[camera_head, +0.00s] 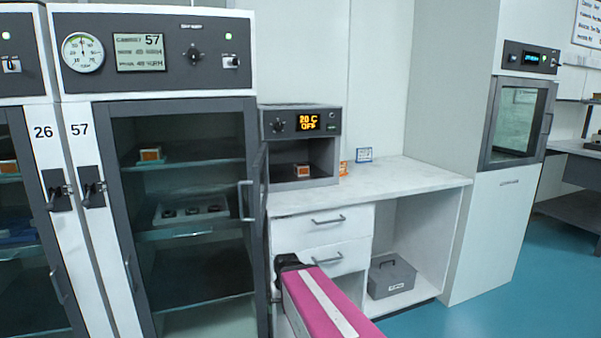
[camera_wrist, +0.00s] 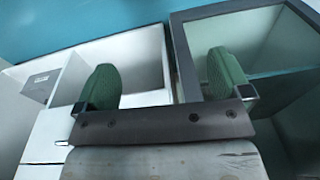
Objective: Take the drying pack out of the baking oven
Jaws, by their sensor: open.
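The baking oven (camera_head: 268,125) sits on the left end of the white counter, its display reading 20 C OFF. Its door (camera_head: 262,190) seems swung open toward me, with its handle (camera_head: 243,201) in front of the tall cabinet's glass. A small orange-and-white pack (camera_head: 303,170), probably the drying pack, rests inside on the oven floor. In the wrist view my gripper (camera_wrist: 164,82) has its green fingers wide apart with nothing between them. My pink arm shows low in the head view, in front of the drawers and below the oven. The wrist view does not show the pack.
Tall cabinet 57 (camera_head: 102,202) stands left of the oven, with another pack (camera_head: 150,155) on a shelf. A grey box (camera_head: 391,278) sits in the bay below. Floor at right is clear.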

